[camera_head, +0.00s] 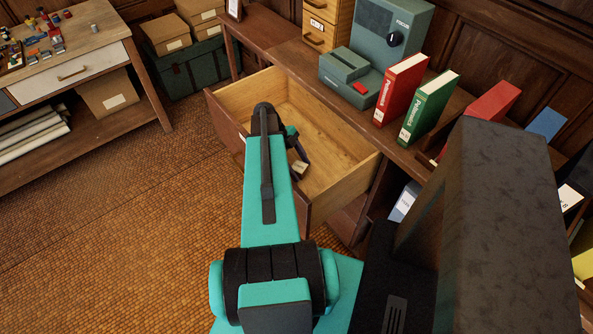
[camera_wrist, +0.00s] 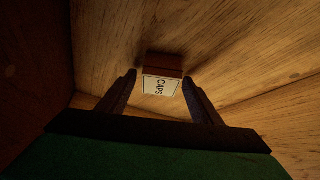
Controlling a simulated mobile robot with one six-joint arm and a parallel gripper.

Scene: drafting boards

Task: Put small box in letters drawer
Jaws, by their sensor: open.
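The small box (camera_wrist: 163,84) is dark reddish-brown with a white label reading "CAPS". In the wrist view it sits on the wooden drawer floor, between and slightly beyond my open fingertips (camera_wrist: 159,77). The open drawer (camera_head: 338,152) is pale wood inside, pulled out from under the long wooden desk. In the head view my gripper (camera_head: 298,154) reaches down inside the drawer. My arm hides part of the drawer and its front, and only a small pale patch of the box shows there. Any drawer label is hidden or too small to read.
A red book (camera_head: 401,89) and a green book (camera_head: 428,107) stand on the desk (camera_head: 290,48) beside a grey-green machine (camera_head: 352,77). A side table (camera_head: 85,58) with small items stands at left. The floor in front of the drawer is clear.

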